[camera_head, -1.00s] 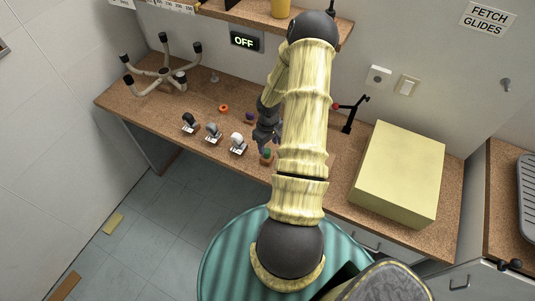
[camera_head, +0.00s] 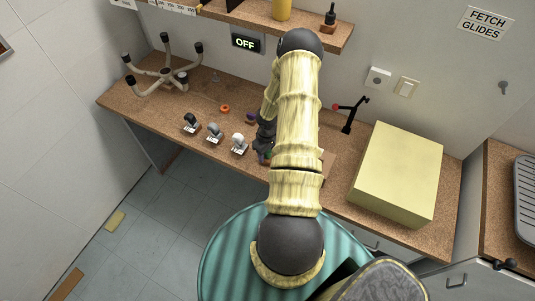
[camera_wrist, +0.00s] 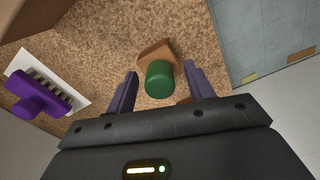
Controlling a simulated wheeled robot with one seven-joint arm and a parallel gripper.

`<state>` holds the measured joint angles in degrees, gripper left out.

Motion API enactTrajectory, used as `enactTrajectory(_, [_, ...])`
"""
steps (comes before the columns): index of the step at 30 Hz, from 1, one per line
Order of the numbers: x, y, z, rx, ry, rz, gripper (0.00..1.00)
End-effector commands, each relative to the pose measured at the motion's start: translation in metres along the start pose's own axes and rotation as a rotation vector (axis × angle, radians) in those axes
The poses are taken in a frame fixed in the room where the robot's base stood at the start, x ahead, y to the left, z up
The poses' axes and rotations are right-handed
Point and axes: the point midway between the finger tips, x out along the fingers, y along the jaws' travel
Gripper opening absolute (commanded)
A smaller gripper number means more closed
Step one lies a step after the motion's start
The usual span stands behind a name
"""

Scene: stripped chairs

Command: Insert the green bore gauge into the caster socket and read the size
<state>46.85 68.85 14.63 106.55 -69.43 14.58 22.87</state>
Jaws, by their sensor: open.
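The green bore gauge (camera_wrist: 159,78) shows in the wrist view as a short green cylinder at a brown wooden block (camera_wrist: 157,52) on the cork-like bench top. My gripper (camera_wrist: 160,75) is open, with one dark purple finger on each side of the green gauge and gaps between. In the head view my gripper (camera_head: 263,148) is low over the bench, and my arm hides part of the area. An upturned chair base (camera_head: 165,72) with several dark-tipped legs stands at the bench's left end. I cannot make out a caster socket opening on it.
A large yellow box (camera_head: 398,174) fills the right end. A red-tipped black stand (camera_head: 349,115) is at the back. The wall display (camera_head: 247,42) reads OFF.

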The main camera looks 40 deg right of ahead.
Motion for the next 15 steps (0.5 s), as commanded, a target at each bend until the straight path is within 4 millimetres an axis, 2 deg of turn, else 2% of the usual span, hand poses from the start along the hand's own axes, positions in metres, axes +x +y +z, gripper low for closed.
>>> enactTrajectory(6, [-0.0002, -0.0001, 0.0, 0.0, 0.0, 0.0, 0.51])
enactTrajectory(13, [-0.0003, -0.0001, 0.0001, 0.0, 0.0, 0.0, 0.06])
enactTrajectory(15, [-0.0003, -0.0001, 0.0, 0.0, 0.0, 0.0, 0.04])
